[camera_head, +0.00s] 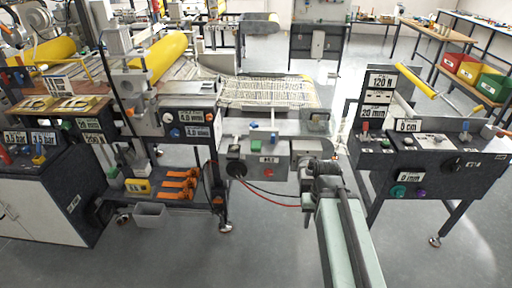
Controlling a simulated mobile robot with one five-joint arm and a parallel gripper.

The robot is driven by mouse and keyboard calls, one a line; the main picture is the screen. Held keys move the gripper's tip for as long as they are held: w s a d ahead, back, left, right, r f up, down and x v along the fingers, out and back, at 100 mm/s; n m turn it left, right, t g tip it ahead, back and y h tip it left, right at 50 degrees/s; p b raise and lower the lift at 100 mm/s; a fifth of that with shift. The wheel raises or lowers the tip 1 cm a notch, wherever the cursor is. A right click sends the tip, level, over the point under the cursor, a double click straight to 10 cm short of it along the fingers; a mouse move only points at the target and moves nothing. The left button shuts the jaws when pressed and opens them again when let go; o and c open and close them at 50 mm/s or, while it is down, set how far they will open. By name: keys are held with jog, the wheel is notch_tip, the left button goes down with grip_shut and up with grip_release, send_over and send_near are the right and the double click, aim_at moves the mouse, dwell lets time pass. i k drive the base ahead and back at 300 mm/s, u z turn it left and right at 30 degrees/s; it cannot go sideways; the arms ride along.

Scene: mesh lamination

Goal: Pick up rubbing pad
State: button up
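I cannot pick out the rubbing pad with certainty. A small blue block (275,138) and a grey, box-like item (318,122) stand on the metal ledge of the centre station, and either is too small to identify. My arm reaches up from the bottom right of centre to the front of that station. My gripper (322,166) is at its far end, close to the ledge's right part. The fingers are too small and dark to show whether they are open or shut, or whether they hold anything.
The mesh bed (268,92) lies behind the ledge. A control console (425,150) stands close on the right, and a machine with yellow rollers (160,55) on the left. Red and black cables hang below the centre panel (262,163).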

aim_at(255, 148)
jog(key=z, duration=1.65)
jog(key=i, duration=0.7)
jog(key=u, duration=3.5)
jog(key=i, duration=1.05)
jog(key=z, duration=0.05)
